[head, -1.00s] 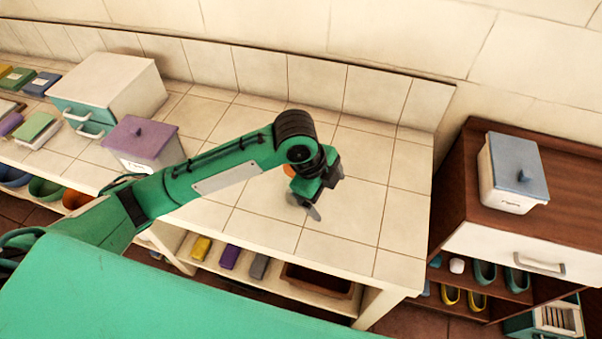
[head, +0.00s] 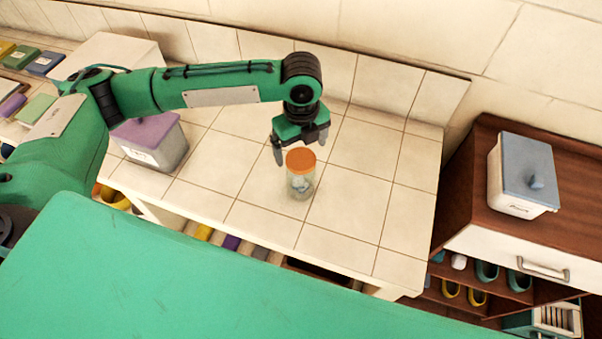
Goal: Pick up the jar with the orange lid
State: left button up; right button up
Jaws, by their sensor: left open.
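The jar with the orange lid (head: 300,178) stands upright on the tiled counter (head: 355,225). Its body is clear, and something pale shows inside. My left gripper (head: 299,147) is open and empty, pointing down just behind and above the jar. One finger shows on the left of the lid and one on the right, higher up. From this view I cannot tell whether a finger touches the jar. My right gripper is not in the view.
A container with a purple lid (head: 150,140) stands to the left under my arm. A blue-lidded container (head: 522,175) sits on the brown cabinet (head: 480,225) at the right. The counter right of the jar is clear.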

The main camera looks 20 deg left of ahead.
aim_at(300, 159)
pick_arm(q)
notch_tip(300, 159, down, 3)
notch_tip(300, 159, down, 5)
jog(key=p, duration=0.2)
jog(key=shift+a+r+p, duration=0.1)
jog(key=shift+r+p, duration=0.05)
jog(key=shift+p, duration=0.25)
jog(key=shift+f, duration=0.3)
jog(key=c, duration=1.3)
jog(key=shift+c, duration=1)
jog(key=shift+r, duration=0.1)
